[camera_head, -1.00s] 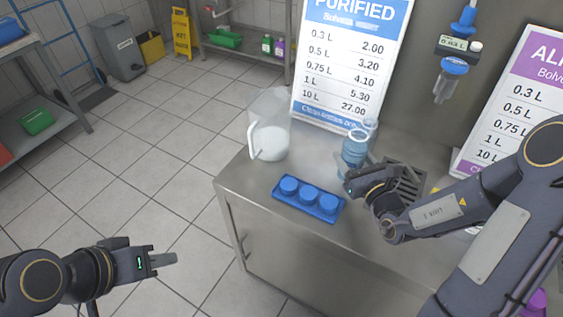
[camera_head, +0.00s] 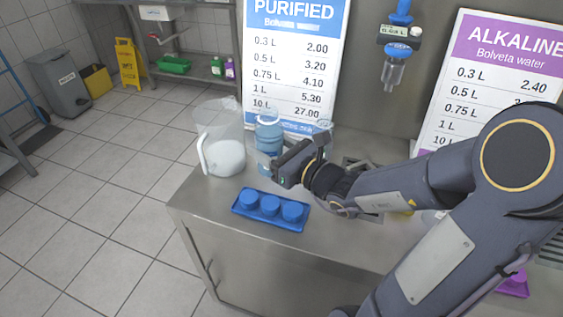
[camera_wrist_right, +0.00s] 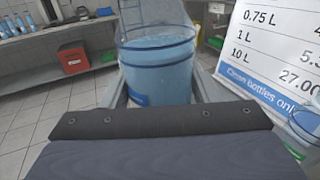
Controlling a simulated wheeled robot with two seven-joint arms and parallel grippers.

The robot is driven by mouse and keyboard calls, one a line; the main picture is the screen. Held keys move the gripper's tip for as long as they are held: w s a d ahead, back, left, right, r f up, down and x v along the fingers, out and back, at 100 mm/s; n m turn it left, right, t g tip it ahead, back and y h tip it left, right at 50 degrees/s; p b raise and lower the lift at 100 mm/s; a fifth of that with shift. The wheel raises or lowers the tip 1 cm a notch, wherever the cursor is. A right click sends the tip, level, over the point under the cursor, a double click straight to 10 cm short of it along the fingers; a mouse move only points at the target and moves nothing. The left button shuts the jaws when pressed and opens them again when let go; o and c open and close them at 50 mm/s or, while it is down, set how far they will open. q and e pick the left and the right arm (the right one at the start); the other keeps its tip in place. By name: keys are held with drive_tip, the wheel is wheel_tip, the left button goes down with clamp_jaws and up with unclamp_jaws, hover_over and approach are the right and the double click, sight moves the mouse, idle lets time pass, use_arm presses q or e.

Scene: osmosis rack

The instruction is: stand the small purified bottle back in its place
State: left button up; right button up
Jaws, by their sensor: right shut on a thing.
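A translucent blue bottle (camera_head: 268,138), which I take to be the small purified bottle, stands upright between the fingers of my right gripper (camera_head: 272,163). The gripper is shut on it. In the right wrist view the bottle (camera_wrist_right: 158,68) fills the gap between the fingers, with its open-looking rim toward the camera. It is close to the right of a clear pitcher, over the back part of the steel counter (camera_head: 225,205). I cannot tell whether its base touches the counter. My left gripper is out of view.
The clear pitcher (camera_head: 222,150) holds whitish contents. A blue tray (camera_head: 268,223) with several blue caps lies in front. Another clear vessel (camera_head: 323,128) stands behind my right gripper. The purified price board (camera_head: 292,65) stands behind; a dispenser (camera_head: 396,52) hangs to its right.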

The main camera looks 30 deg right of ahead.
drive_tip(key=shift+w+d+f+b, duration=0.1)
drive_tip(key=shift+w+d+f, duration=1.1)
drive_tip(key=shift+f, duration=0.65)
drive_tip(key=shift+w+d+f+b, duration=0.1)
drive_tip(key=shift+w+d+f, duration=1.1)
drive_tip(key=shift+f, duration=0.7)
drive_tip(key=shift+w+d+f+b, duration=0.1)
drive_tip(key=shift+w+d+f, duration=1.1)
drive_tip(key=shift+f, duration=0.65)
drive_tip(key=shift+s, duration=0.1)
drive_tip(key=shift+f+b, duration=0.25)
drive_tip(key=shift+b, duration=0.05)
drive_tip(key=o, duration=1.3)
drive_tip(key=shift+r, duration=0.1)
